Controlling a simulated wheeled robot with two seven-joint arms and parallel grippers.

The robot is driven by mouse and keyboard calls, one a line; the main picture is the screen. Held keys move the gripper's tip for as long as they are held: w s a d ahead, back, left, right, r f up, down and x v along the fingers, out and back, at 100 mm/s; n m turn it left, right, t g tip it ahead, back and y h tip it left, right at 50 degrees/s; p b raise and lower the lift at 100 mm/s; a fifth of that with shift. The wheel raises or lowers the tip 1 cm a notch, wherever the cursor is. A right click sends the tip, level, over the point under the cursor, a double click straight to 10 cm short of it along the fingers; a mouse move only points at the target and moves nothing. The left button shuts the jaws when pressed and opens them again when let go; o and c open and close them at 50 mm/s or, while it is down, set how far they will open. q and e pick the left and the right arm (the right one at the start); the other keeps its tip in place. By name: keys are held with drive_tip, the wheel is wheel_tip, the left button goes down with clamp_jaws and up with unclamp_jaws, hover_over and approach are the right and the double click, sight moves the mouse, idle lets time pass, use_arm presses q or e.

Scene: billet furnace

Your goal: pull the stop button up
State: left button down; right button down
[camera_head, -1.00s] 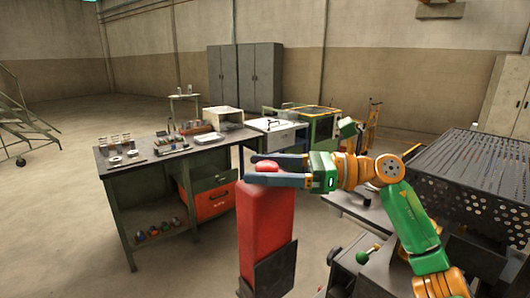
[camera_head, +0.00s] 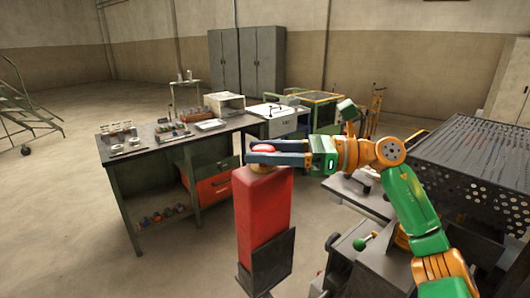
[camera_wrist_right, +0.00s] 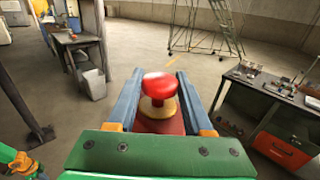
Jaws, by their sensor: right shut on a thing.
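The stop button (camera_head: 263,149) is a red mushroom cap on top of a tall red post (camera_head: 263,215). My right gripper (camera_head: 250,153) reaches in from the right, its two blue-grey fingers level above the post's top and shut around the button. A yellowish collar shows under the fingers. In the right wrist view the red button (camera_wrist_right: 158,85) stands between the two fingers, with the pale yellow collar below its cap. My left gripper is not in view.
A dark workbench (camera_head: 165,142) with small parts and an orange drawer (camera_head: 213,186) stands left behind the post. A perforated metal box (camera_head: 480,165) is at the right. Grey cabinets (camera_head: 246,60) stand at the back wall. Open floor lies to the left.

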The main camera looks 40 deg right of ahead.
sight(281, 168)
drive_tip(key=shift+c, duration=2.2)
unclamp_jaws()
drive_tip(key=shift+r, duration=0.3)
drive_tip(key=shift+o, duration=0.5)
drive_tip(key=shift+w+f, duration=0.1)
drive_tip(key=s+d+b, duration=0.2)
drive_tip(key=b, duration=0.1)
drive_tip(key=shift+d+f, duration=0.25)
drive_tip(key=shift+f, duration=0.15)
drive_tip(key=v, duration=0.2)
drive_tip(key=b+v, duration=0.1)
drive_tip(key=v, duration=0.1)
drive_tip(key=shift+a+r, duration=0.1)
drive_tip(key=shift+r, duration=0.25)
